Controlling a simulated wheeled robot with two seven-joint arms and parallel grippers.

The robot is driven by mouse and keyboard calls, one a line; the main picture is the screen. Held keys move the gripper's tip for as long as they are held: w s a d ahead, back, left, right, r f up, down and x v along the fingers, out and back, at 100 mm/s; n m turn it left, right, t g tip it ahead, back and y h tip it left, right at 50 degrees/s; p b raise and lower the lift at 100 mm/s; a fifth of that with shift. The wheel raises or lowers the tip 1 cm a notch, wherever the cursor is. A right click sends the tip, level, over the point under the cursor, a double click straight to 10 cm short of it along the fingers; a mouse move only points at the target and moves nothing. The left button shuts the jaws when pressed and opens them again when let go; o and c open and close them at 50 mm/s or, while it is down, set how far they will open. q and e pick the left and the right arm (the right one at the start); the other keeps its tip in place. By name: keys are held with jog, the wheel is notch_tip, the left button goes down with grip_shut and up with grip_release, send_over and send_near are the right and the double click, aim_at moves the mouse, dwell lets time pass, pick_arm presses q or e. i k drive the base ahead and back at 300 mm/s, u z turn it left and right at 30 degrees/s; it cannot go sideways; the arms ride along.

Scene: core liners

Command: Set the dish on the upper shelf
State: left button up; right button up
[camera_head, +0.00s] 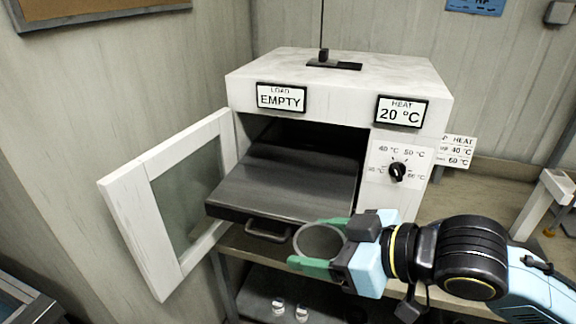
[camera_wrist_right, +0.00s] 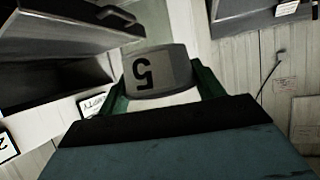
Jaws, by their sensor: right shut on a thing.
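My right gripper (camera_head: 322,246) is shut on a round, shallow grey dish (camera_head: 320,241), gripping it by its sides with green fingers. In the right wrist view the dish (camera_wrist_right: 160,75) shows a "5" on its side, upside down in the picture, between the fingers. The dish is in the air, in front of and to the right of a dark shelf (camera_head: 285,185) with a handle, which is pulled partly out of the white oven (camera_head: 340,85). Whether another shelf sits deeper in the dark chamber I cannot tell. My left gripper is not in view.
The oven's glass door (camera_head: 165,200) stands open to the left. A load sign (camera_head: 281,97) reads EMPTY and a heat sign (camera_head: 401,111) reads 20 °C. A black dial (camera_head: 397,172) is on the right panel. Small jars (camera_head: 278,307) stand on a lower rack.

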aim_at(307, 193)
jog(key=i, duration=0.95)
